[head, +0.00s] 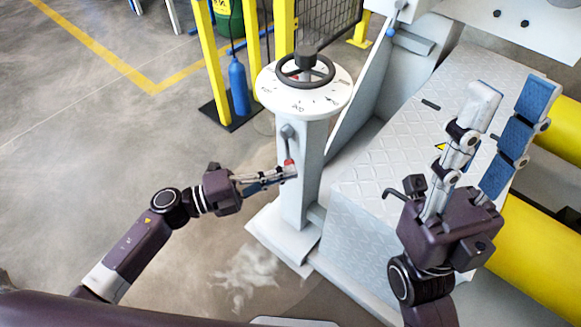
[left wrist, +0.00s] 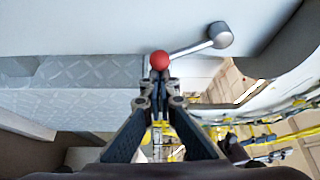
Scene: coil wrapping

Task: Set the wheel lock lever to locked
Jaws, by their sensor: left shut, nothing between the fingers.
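The wheel lock lever is a grey arm on the side of the white column (head: 306,190) under the handwheel (head: 304,68). Its pivot (head: 287,131) is at the top and its red knob (head: 289,162) hangs below it. In the left wrist view the red knob (left wrist: 159,60) is in front of the fingertips, and the grey arm runs right to the round pivot (left wrist: 220,34). My left gripper (head: 290,173) is shut and empty, its tips at the knob; I cannot tell whether they touch it. My right gripper (head: 510,92) is open and empty, raised at the right.
A white dial plate (head: 330,98) with markings surrounds the handwheel. A grey tread-plate platform (head: 400,160) is right of the column. Yellow rollers (head: 545,260) lie at the far right. Yellow posts (head: 208,60) and a blue cylinder (head: 239,85) stand behind. Floor at left is clear.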

